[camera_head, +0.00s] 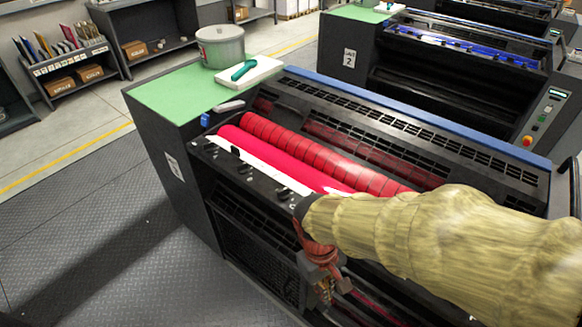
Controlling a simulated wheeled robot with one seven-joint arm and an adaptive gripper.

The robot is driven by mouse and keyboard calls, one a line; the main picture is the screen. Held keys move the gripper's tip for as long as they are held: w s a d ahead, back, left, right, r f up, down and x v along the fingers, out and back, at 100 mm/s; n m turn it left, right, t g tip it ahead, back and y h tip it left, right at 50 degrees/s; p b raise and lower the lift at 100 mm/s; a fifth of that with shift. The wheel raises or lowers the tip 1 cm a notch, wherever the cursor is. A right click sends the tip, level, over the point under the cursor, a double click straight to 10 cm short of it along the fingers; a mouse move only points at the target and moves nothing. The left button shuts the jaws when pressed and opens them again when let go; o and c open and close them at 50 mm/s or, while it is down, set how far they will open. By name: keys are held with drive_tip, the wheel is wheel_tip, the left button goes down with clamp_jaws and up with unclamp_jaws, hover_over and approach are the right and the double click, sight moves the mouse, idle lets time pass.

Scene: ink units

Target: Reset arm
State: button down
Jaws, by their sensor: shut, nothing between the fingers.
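My arm (440,235), in a baggy yellowish cover, reaches in from the right edge of the head view. It passes over the front of a dark ink unit. My gripper (326,290) hangs down at the end of the arm, below a reddish-brown wrapped wrist (317,250). It is shut and holds nothing. It is in front of the unit's near side, below the red rollers. The fingertips are small and dark against the machine, so whether they touch it cannot be told.
The ink unit has red rollers (290,150) and a blue top rail (400,107). A grey can (221,48) and a green tool (243,70) on a white pad are on its green top (180,92). Unit 2 (440,75) stands behind. Floor (90,235) at left is clear.

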drive_tip(key=d+r+m+t, duration=0.3)
drive_tip(key=d+r, duration=0.2)
drive_tip(key=r, duration=0.4)
drive_tip(key=s+d+r+m+t+y, duration=0.1)
drive_tip(key=d+r+m+t, duration=0.2)
drive_tip(key=r, duration=0.6)
drive_tip(key=d+p, duration=0.1)
drive_tip(key=d, duration=0.1)
drive_tip(key=shift+d+r+t+y, duration=0.3)
drive_tip(key=shift+d+t, duration=0.1)
